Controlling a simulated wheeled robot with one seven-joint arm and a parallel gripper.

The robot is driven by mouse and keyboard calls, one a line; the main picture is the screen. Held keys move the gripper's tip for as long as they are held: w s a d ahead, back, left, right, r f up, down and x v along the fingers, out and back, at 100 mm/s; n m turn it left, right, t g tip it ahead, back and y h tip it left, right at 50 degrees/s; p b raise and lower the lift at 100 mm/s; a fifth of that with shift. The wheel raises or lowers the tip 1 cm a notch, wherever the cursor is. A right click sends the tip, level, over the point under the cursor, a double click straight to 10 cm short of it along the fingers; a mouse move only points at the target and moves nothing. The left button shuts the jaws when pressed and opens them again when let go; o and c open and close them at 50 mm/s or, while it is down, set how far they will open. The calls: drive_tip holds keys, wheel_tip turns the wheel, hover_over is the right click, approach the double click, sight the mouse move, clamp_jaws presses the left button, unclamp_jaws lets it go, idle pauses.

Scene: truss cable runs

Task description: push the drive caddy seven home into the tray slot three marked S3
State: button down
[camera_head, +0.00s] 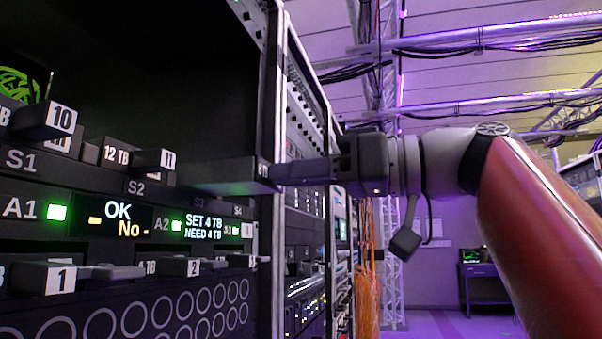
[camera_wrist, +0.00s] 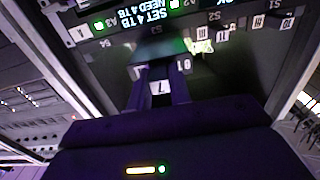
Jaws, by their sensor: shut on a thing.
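My gripper (camera_head: 285,172) is shut on drive caddy seven (camera_head: 225,172), a dark flat block held roughly level at the rack front. In the wrist view my gripper (camera_wrist: 161,80) has its two fingers on either side of the caddy's handle, with an upside-down 7 label (camera_wrist: 158,88) between them. The caddy (camera_wrist: 160,50) points towards the tray. How far the caddy sits in the slot is hidden.
Caddy 10 (camera_head: 47,120) and caddy 11 (camera_head: 153,158) stick out of the tray to the left. Caddy 1 (camera_head: 45,278) and caddy 2 (camera_head: 188,267) sit below. A display (camera_head: 205,228) reads SET 4 TB, NEED 4 TB. A rack upright (camera_head: 275,80) stands close right of the tray.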

sight(222, 191)
drive_tip(key=shift+x, duration=1.25)
drive_tip(key=shift+a, duration=0.1)
drive_tip(key=shift+p+x, duration=0.7)
drive_tip(key=shift+x, duration=2.25)
drive_tip(key=shift+a, duration=0.2)
drive_tip(key=shift+w+a, duration=0.2)
drive_tip(key=shift+a, duration=0.3)
drive_tip(key=c, duration=1.2)
unclamp_jaws()
